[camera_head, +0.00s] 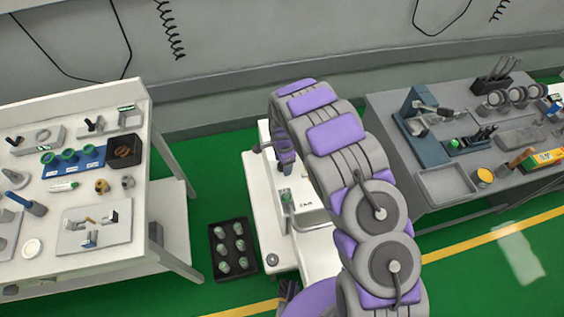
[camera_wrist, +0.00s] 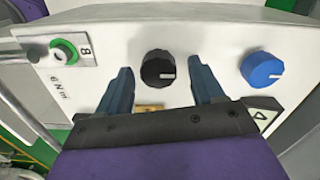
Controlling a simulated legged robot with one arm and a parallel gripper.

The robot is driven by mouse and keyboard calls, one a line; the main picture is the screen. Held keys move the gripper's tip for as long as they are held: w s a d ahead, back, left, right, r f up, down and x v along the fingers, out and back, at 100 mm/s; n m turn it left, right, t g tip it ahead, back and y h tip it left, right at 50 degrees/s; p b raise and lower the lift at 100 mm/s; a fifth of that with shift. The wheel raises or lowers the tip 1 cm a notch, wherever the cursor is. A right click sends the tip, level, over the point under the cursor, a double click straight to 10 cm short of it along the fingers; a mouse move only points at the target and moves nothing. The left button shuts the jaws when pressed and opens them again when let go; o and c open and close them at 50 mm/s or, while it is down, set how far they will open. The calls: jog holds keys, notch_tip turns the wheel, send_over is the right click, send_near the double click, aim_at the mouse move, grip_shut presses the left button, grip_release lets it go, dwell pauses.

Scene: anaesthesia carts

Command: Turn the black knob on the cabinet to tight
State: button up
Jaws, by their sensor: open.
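The black knob (camera_wrist: 158,69) is on the white cabinet's panel (camera_wrist: 200,45) in the wrist view. Its white mark points roughly to the right. My gripper (camera_wrist: 161,72) is open, with one blue-grey finger on each side of the knob and a gap on both sides. I cannot tell how deep the fingertips reach. In the head view the white cabinet (camera_head: 272,222) stands in the middle, under my arm; the knob cannot be made out there.
A blue knob (camera_wrist: 262,70) sits right of the black knob, and a green-ringed part (camera_wrist: 64,50) sits left. White table (camera_head: 130,262) stands left and grey bench (camera_head: 385,110) right, both loaded. A black tray with several jars (camera_head: 216,272) is on the green floor.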

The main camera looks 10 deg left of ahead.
notch_tip(320, 180, up, 17)
jog(key=p, duration=0.2)
jog(key=shift+a+p, duration=0.15)
jog(key=shift+p, duration=0.25)
